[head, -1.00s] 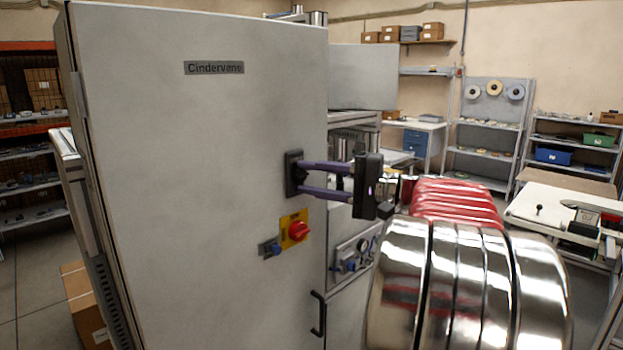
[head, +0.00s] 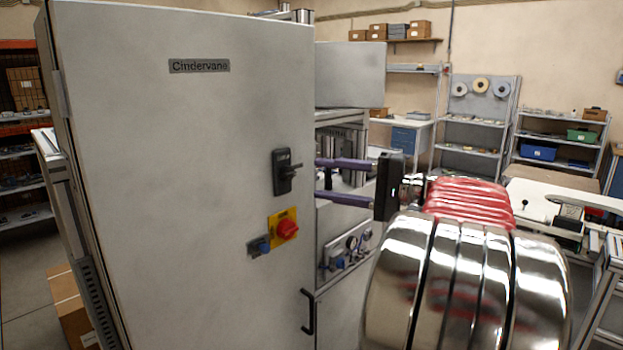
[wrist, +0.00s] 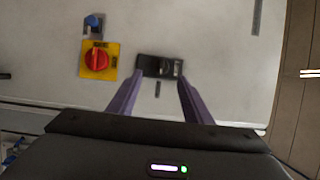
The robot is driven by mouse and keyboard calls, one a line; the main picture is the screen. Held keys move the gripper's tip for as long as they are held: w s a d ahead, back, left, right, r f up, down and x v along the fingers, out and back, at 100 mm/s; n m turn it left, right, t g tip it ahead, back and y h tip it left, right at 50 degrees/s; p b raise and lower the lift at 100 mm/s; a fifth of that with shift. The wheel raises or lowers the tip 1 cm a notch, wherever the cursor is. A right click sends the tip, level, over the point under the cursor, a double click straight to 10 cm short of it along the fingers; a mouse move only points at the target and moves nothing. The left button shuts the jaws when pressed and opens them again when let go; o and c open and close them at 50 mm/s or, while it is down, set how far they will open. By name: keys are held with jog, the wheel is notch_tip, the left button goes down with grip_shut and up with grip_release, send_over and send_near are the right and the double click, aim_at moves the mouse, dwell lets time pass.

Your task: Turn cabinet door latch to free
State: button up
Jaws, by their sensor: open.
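The latch (head: 287,172) is a black plate with a raised lever on the grey cabinet door (head: 180,150), near its right edge. A short dark stub shows on the latch's right side; the lever's exact setting is hard to read. It also shows in the wrist view (wrist: 160,66), just beyond the fingertips. My gripper (head: 318,180) is open and empty, its two purple fingers to the right of the latch in the head view and apart from it. In the wrist view my gripper (wrist: 160,80) has its fingertips either side of the latch's lower edge.
Below the latch are a red rotary switch (head: 287,229) on a yellow plate and a blue knob (head: 262,246). A black door handle (head: 308,311) is lower down. A gauge panel (head: 346,249) stands right of the door. Shelving (head: 470,140) is at the back.

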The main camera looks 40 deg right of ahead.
jog(key=v, duration=0.7)
dwell(0.5)
jog(key=w+a+f+n+g, duration=0.1)
jog(key=w+a+f+g, duration=0.2)
jog(key=a, duration=0.5)
jog(key=w+a+f+n+g, duration=0.1)
jog(key=w+a+f+g, duration=0.15)
jog(key=a+f, duration=0.4)
jog(key=w+a+f+n+g, duration=0.1)
jog(key=w+a+f+g, duration=0.15)
jog(key=a, duration=0.75)
jog(key=s+a+f+n+g+h, duration=0.2)
jog(key=s+a+f+n+h, duration=0.5)
jog(key=s+a+f+n, duration=0.3)
jog(key=s+a+f, duration=0.1)
jog(key=a+f, duration=0.2)
jog(key=a, duration=0.1)
jog(key=shift+s+g, duration=0.15)
jog(key=shift+g, duration=0.25)
jog(key=shift+c, duration=0.3)
